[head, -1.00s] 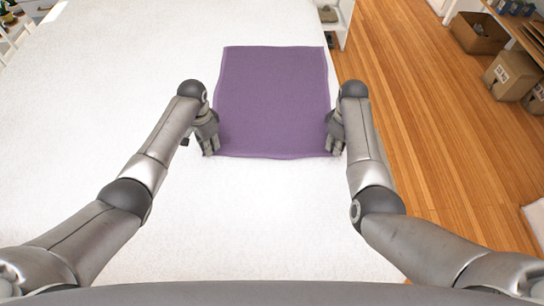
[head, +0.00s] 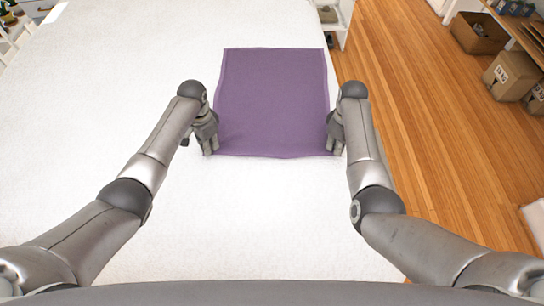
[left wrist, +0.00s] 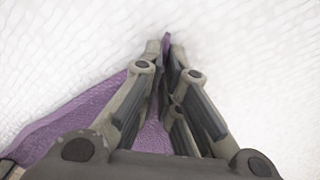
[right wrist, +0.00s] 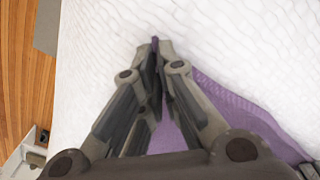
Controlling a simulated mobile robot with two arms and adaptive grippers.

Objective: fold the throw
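The purple throw (head: 272,100) lies spread as a near rectangle on the white quilted surface. My left gripper (head: 210,147) is at its near left corner, and my right gripper (head: 335,148) is at its near right corner. In the left wrist view the fingers of my left gripper (left wrist: 165,48) are closed with a bit of purple cloth (left wrist: 167,40) pinched between the tips. In the right wrist view my right gripper (right wrist: 156,48) is likewise closed on a bit of purple cloth (right wrist: 155,42). The near edge between the grippers looks slightly bowed.
The white bed-like surface (head: 110,110) is clear to the left and in front of the throw. Its right edge lies just beyond my right gripper. Wooden floor (head: 430,130) is on the right, with cardboard boxes (head: 512,75) and a shelf.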

